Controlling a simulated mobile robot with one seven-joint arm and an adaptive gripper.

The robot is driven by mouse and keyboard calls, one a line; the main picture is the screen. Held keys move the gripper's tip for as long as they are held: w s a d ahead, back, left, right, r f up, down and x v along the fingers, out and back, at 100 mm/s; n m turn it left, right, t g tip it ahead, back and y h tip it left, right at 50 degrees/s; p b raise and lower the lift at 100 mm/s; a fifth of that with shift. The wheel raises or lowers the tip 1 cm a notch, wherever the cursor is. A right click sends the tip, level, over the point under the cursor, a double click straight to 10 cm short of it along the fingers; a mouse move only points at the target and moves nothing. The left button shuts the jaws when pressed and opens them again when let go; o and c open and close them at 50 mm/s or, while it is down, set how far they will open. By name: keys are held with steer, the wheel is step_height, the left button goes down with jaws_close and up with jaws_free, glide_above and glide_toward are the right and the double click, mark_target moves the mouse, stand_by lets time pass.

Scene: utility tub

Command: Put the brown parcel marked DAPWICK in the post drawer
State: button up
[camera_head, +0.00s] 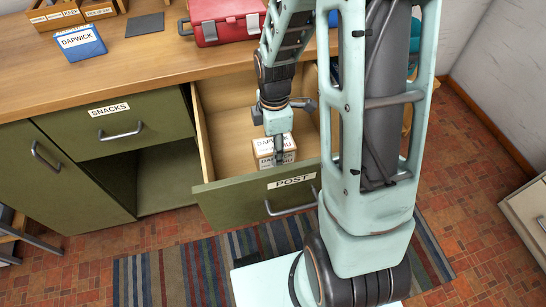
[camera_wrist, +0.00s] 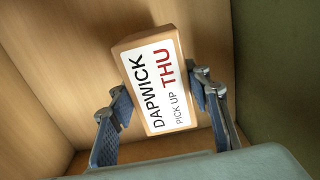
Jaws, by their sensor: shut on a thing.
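The brown parcel (camera_wrist: 155,85) has a white label reading DAPWICK, THU, PICK UP. It is inside the open post drawer, whose green front (camera_head: 255,192) is marked POST. In the head view the parcel (camera_head: 265,150) sits low between the drawer's wooden walls. My gripper (camera_wrist: 165,110) is shut on the parcel, one finger at each side; it points down into the drawer in the head view (camera_head: 278,155). The parcel looks tilted in the wrist view. I cannot tell whether its underside touches the drawer floor.
A blue packet (camera_head: 80,43) also marked DAPWICK stands on the wooden counter (camera_head: 130,72). A red case (camera_head: 222,18), a dark flat pad (camera_head: 145,24) and wooden trays (camera_head: 55,15) are there too. The SNACKS drawer (camera_head: 121,134) is shut. Room shows around the parcel in the drawer.

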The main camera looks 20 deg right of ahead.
steer(key=shift+f+b, duration=0.4)
steer(key=shift+f, duration=1.8)
steer(key=shift+f, duration=0.2)
steer(key=o, duration=1.5)
steer(key=shift+r, duration=0.2)
step_height(320, 180, up, 12)
steer(key=p, duration=0.2)
steer(key=shift+p, duration=0.3)
